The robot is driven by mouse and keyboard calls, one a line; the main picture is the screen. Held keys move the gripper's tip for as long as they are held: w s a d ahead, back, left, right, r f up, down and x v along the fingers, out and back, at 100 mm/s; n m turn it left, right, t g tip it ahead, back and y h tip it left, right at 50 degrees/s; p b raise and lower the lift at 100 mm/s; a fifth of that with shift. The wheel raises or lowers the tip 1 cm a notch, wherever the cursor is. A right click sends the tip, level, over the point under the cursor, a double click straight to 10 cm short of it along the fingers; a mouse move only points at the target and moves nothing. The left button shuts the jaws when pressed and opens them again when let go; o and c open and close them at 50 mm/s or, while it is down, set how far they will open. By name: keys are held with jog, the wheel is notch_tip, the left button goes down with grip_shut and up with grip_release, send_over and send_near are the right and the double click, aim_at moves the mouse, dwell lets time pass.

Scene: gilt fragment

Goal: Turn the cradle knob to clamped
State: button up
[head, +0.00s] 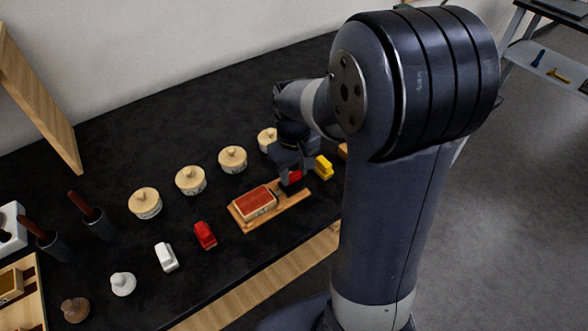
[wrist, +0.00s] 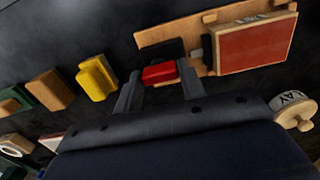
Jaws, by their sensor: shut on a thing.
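The cradle (head: 287,216) is a wooden board on the black bench, holding a block with a red top (head: 255,202). It also shows at the upper right of the wrist view (wrist: 150,38). A small red knob (wrist: 159,73) sits by a dark part of the cradle. It shows in the head view (head: 294,177) just under my gripper (head: 290,180). In the wrist view, the fingers of my gripper (wrist: 158,84) stand on either side of the knob and are shut on it. The knob's markings and pointing direction cannot be made out.
A yellow block (head: 324,167) stands close right of the gripper. Lidded round pots (head: 232,159) line the back. A red block (head: 205,235) and a white block (head: 166,257) stand left of the cradle. My arm hides the bench's right part.

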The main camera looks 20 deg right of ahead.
aim_at(294, 173)
jog(key=o, duration=1)
notch_tip(294, 173, up, 11)
jog(key=shift+f, duration=0.2)
notch_tip(294, 173, down, 11)
jog(key=shift+r, duration=0.1)
jog(key=shift+r+n, duration=0.1)
jog(key=shift+n, duration=0.3)
dwell(0.3)
dwell(0.4)
